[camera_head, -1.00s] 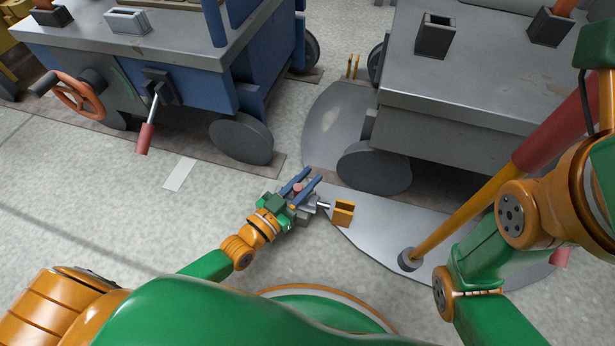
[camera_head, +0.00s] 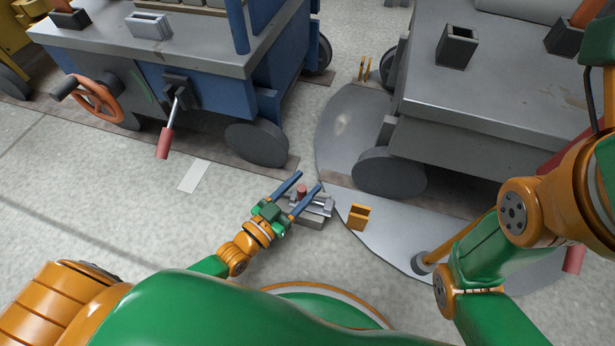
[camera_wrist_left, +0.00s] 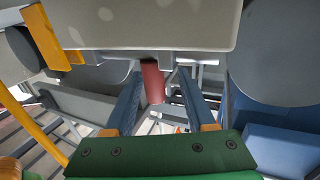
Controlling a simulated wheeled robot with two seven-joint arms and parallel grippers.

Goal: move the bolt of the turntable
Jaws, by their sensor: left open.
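The bolt has a red knob (camera_head: 301,191) and sits in a grey housing (camera_head: 314,216) on the floor at the turntable's near left edge. The turntable (camera_head: 345,125) is a flat grey metal disc, partly hidden under the grey cart. A yellow bracket (camera_head: 359,217) stands on its edge, right of the housing and apart from it. My left gripper (camera_head: 309,181) is open, its blue fingers on either side of the knob with space around it. The left wrist view shows the red knob (camera_wrist_left: 153,83) between the spread fingers. My right gripper is out of view.
The grey cart (camera_head: 470,130) stands on the turntable. A blue cart (camera_head: 190,75) with an orange handwheel (camera_head: 97,100) and red-handled lever (camera_head: 163,142) stands at left. A yellow bar (camera_head: 445,247) rises from a dark socket (camera_head: 420,264).

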